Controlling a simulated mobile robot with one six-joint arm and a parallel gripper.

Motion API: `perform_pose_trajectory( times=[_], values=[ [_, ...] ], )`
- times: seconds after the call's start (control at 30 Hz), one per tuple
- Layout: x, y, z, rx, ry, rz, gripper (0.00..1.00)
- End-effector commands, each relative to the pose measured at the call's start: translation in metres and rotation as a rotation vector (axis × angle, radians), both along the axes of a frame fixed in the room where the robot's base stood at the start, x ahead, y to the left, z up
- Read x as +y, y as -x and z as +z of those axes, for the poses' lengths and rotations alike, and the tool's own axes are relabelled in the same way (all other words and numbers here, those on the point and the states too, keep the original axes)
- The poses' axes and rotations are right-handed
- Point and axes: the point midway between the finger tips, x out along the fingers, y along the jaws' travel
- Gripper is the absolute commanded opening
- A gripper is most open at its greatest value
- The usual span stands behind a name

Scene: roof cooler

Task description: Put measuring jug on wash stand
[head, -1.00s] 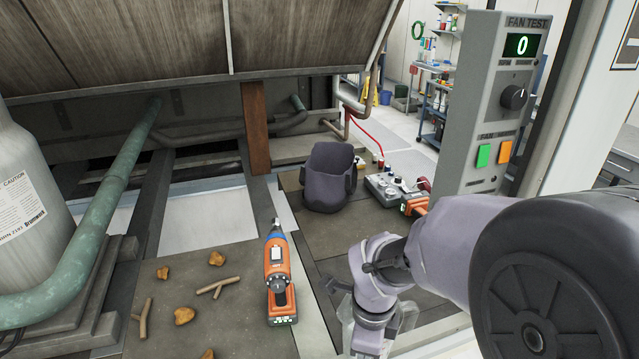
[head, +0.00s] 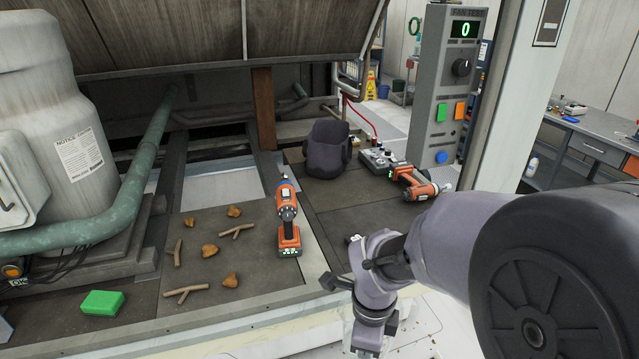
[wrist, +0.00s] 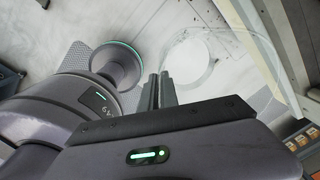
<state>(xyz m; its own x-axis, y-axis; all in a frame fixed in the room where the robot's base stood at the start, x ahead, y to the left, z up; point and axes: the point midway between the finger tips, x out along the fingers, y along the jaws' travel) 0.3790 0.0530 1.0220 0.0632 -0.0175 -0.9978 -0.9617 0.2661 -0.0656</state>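The measuring jug (wrist: 192,62) is clear and shows in the wrist view as a faint round outline just beyond my fingers. My gripper (wrist: 160,88) has its two dark fingers close together at the jug's near side. They look shut on it, though the exact grip is hard to see. In the head view my wrist hangs low at the bottom centre, with a pale see-through edge of the jug beside it. My arm hides most of the jug there. I cannot pick out a wash stand in either view.
An orange drill (head: 288,222), twigs, brown lumps and a green block (head: 102,303) lie on the cooler deck. A dark bag (head: 327,150), a grey control box (head: 378,158) and another drill (head: 416,185) lie further back. The fan test panel (head: 450,85) stands right; a grey bench (head: 597,146) is beyond.

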Motion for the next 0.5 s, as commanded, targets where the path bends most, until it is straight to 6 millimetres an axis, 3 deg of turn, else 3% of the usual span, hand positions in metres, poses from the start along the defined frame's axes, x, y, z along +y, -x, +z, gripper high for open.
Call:
perform_pose_trajectory(
  times=[0.27,0.5],
  values=[
    [-0.004,-0.004,-0.006,0.008,0.003,0.136,0.0],
    [-0.009,-0.01,-0.015,0.019,0.006,0.36,0.0]
  ],
)
